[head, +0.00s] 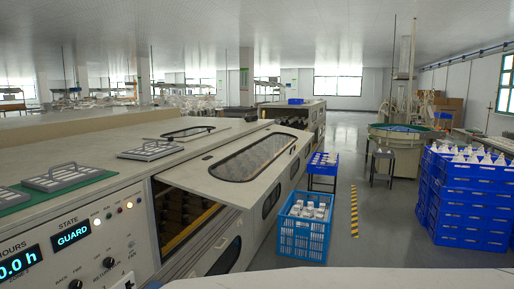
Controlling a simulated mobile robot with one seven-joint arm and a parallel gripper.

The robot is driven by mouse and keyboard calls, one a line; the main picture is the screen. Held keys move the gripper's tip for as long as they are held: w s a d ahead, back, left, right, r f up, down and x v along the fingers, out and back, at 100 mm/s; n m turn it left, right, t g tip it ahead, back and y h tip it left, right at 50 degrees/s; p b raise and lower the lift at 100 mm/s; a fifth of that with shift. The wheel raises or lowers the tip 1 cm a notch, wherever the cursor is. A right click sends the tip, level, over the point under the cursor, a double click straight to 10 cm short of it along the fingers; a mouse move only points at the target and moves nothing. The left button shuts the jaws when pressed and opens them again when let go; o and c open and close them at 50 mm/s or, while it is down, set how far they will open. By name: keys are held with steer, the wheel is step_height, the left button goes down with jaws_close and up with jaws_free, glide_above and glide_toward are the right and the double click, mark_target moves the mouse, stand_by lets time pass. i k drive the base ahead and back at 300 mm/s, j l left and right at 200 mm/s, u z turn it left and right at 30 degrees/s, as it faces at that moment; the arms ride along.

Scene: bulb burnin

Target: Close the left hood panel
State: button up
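A long machine (90,140) fills the left side of the head view. A pale hood panel (215,180) with a long oval mesh window (254,157) lies along its top aisle-side edge. In front of this panel's near end, an opening (180,215) shows a dark interior with a yellowish rail. The opening is uncovered; I cannot tell whether the panel is lifted or slid aside. A smaller oval window (188,132) is set in the top farther back. The control face has a state display (71,235) reading GUARD. My gripper is not in view.
A blue crate (305,240) with white items stands on the floor beside the machine, with a small blue table (323,170) behind it. Stacked blue crates (465,200) stand at the right. The grey aisle floor (385,225) between them is clear. Trays (62,177) lie on the machine top.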

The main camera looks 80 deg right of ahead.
mark_target(195, 176)
steer(key=z, duration=2.55)
steer(key=i+l+z, duration=0.2)
steer(key=i+l, duration=1.6)
